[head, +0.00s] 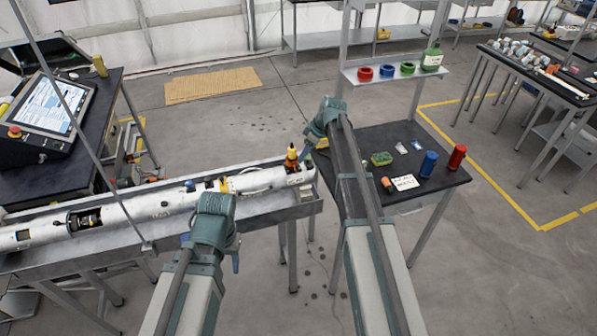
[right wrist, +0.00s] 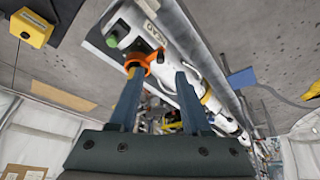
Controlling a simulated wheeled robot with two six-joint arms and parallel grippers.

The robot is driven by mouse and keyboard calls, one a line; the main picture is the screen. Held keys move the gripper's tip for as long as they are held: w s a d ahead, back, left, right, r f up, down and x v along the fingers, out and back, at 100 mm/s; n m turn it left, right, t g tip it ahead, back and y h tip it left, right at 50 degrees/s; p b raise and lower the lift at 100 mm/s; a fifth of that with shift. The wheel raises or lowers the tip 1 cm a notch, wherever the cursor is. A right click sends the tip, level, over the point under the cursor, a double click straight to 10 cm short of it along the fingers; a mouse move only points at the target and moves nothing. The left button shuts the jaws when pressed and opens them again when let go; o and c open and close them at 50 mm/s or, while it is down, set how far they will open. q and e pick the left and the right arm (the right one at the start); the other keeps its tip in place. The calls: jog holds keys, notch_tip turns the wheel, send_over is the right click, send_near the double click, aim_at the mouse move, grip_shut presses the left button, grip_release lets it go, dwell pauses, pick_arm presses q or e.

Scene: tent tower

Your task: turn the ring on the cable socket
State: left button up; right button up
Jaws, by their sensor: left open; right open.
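The cable socket (head: 291,158) stands up from the right end of a long white tube (head: 150,207) in the head view. It has a yellow and black upper part and orange at its base. In the right wrist view an orange ring (right wrist: 152,60) sits on the white tube near the tip of the left-hand finger; I cannot tell whether they touch. My right gripper (right wrist: 158,82) is open, with nothing seen gripped between its fingers. In the head view its fingers are mostly hidden behind its wrist. My left gripper (head: 211,222) is open over the tray's front side, apart from the socket.
The tube lies in a grey metal tray (head: 270,208). A black table (head: 405,205) to the right holds a blue can (head: 429,164), a red can (head: 457,157) and a green sponge (head: 381,159). A shelf (head: 385,78) behind carries red, blue and green rings.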

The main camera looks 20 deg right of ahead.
aim_at(297, 165)
jog(key=b+x, duration=0.5)
jog(key=x, duration=0.2)
jog(key=shift+f, duration=0.1)
grip_shut()
